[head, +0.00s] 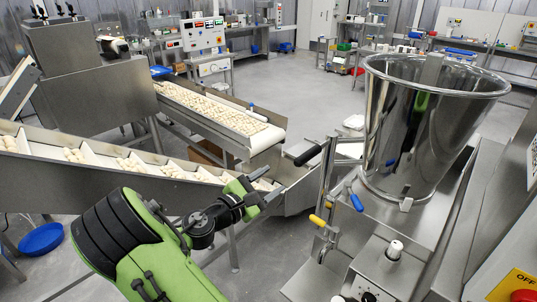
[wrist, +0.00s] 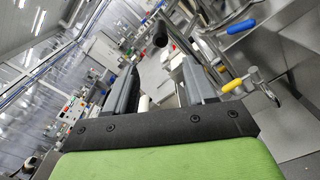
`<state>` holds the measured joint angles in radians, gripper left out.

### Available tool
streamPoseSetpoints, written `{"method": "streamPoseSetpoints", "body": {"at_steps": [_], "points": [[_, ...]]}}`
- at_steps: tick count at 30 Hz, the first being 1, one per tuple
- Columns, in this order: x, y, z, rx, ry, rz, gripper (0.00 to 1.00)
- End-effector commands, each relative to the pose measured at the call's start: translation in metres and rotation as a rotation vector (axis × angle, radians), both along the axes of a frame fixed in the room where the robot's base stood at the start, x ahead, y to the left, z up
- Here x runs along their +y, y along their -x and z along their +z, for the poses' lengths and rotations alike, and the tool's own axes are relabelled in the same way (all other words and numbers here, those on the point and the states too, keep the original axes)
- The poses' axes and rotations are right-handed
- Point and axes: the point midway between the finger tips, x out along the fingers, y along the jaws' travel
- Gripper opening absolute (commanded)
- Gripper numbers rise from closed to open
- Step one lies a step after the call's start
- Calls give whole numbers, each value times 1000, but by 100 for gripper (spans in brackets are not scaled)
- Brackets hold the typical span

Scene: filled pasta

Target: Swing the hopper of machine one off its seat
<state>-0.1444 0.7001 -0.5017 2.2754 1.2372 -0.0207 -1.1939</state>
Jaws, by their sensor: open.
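The hopper (head: 400,135) is a shiny steel cone, wide at the top. It sits upright on the steel machine body (head: 400,225) at the right of the head view. A bar with a black grip (head: 307,156) sticks out left of it; this grip also shows in the wrist view (wrist: 160,33). A blue-handled lever (head: 356,202) is at the hopper's base, and a yellow-handled lever (head: 317,220) is lower left. My gripper (head: 268,185) is open and empty, left of and below the black grip, apart from it. Its two fingers show in the wrist view (wrist: 160,68).
A sloping conveyor (head: 120,165) with pasta pieces runs behind my arm. A flat belt (head: 222,112) full of pasta lies beyond. A yellow panel with a red button (head: 523,296) is at the lower right. Open grey floor (head: 300,85) lies behind.

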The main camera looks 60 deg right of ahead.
Motion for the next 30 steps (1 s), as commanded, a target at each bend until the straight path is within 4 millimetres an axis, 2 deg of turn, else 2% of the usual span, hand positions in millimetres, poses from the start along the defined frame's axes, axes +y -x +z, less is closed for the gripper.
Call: {"method": "streamPoseSetpoints", "body": {"at_steps": [5, 15, 21, 25, 30], "points": [[-19, 3, 2, 12, 9, -4, 55], [-103, 18, 3, 8, 7, -6, 55], [-143, 23, 3, 8, 7, -3, 55], [-154, 25, 2, 8, 5, -1, 55], [-156, 24, 1, 8, 6, 1, 55]]}}
